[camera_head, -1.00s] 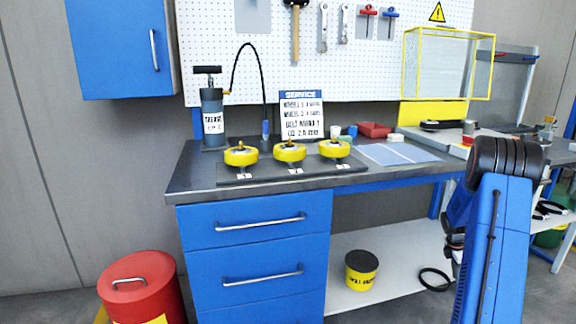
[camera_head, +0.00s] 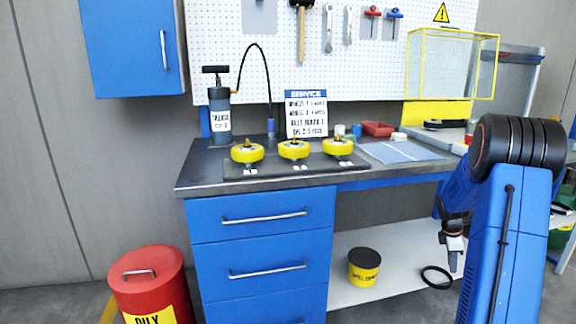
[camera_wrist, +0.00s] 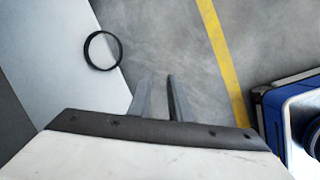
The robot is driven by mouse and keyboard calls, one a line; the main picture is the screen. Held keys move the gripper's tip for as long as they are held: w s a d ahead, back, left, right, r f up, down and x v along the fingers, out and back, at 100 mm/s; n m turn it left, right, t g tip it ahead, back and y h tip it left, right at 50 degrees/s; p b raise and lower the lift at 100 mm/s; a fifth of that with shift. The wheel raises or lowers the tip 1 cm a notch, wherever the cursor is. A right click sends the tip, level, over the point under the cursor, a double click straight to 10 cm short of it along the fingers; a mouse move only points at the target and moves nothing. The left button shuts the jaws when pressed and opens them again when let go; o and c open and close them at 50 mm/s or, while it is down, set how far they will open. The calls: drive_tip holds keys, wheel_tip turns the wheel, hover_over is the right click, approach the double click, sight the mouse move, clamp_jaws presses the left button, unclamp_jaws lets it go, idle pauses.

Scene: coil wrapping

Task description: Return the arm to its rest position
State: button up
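My arm is blue with a black ribbed joint and stands at the right of the head view. My gripper (camera_head: 453,262) hangs downward beside the arm, in front of the bench's lower shelf. In the wrist view its two grey fingers (camera_wrist: 160,80) stand apart with bare floor showing between them. Nothing is held. The fingers touch nothing that I can see.
The workbench (camera_head: 210,165) carries three yellow wheels on a dark mat, left of my arm. A black ring (camera_wrist: 102,50) and a yellow tin (camera_head: 364,268) rest on the lower shelf (camera_head: 340,300). A red drum (camera_head: 150,285) stands at left. Grey floor lies below my gripper.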

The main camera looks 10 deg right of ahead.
drive_tip(key=s+a+r+m+t, duration=0.1)
drive_tip(key=s+a+r+m, duration=0.3)
drive_tip(key=a+r, duration=0.75)
drive_tip(key=s+a+r+m+t, duration=0.2)
drive_tip(key=s+a+r, duration=0.5)
drive_tip(key=a, duration=0.7)
drive_tip(key=s+a+r+m+t+y, duration=0.2)
drive_tip(key=s+a+m, duration=0.4)
drive_tip(key=s+a, duration=1.2)
drive_tip(key=s+r+y, duration=0.1)
drive_tip(key=s, duration=0.2)
drive_tip(key=shift+a, duration=0.2)
drive_tip(key=shift+o, duration=0.5)
drive_tip(key=shift+s+a+f, duration=0.15)
drive_tip(key=shift+s+a, duration=0.05)
drive_tip(key=shift+s, duration=0.25)
